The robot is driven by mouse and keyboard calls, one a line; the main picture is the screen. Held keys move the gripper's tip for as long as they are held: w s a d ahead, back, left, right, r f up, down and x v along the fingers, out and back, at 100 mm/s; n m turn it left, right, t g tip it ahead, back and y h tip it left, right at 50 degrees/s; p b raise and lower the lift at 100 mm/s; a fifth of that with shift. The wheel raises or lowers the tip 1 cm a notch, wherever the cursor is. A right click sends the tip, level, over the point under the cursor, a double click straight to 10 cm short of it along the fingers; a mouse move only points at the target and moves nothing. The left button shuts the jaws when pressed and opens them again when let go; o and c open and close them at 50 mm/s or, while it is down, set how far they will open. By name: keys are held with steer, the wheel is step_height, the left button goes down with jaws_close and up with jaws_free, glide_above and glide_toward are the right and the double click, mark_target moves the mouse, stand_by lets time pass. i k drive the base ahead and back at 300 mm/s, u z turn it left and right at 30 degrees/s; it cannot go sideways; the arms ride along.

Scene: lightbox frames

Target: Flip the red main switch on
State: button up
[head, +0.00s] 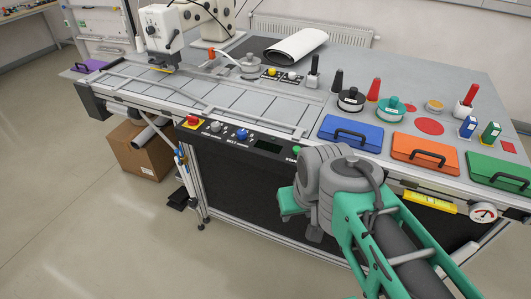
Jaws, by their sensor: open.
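The red main switch (193,122) is a small red knob on a yellow plate. It sits at the left end of the black control panel (255,145) on the bench's front edge. The picture is too small to show which way the knob is turned. My arm rises from the lower right, with its grey joints in front of the bench, to the right of the switch and well apart from it. I cannot make out my gripper's fingers; they are hidden behind the arm or out of the picture. Nothing touches the switch.
Beside the switch are a grey knob (215,127), a blue knob (241,135) and a green button (296,150). Blue (350,132), orange (425,153) and green (498,172) cases lie to the right. A cardboard box (140,155) stands under the bench. Floor at front left is clear.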

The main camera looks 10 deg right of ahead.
mark_target(192, 121)
steer(key=z, duration=0.05)
steer(key=k, duration=0.55)
steer(key=u, duration=1)
steer(key=i, duration=0.8)
steer(key=u, duration=0.85)
steer(key=i, duration=1.45)
steer(key=z, duration=0.25)
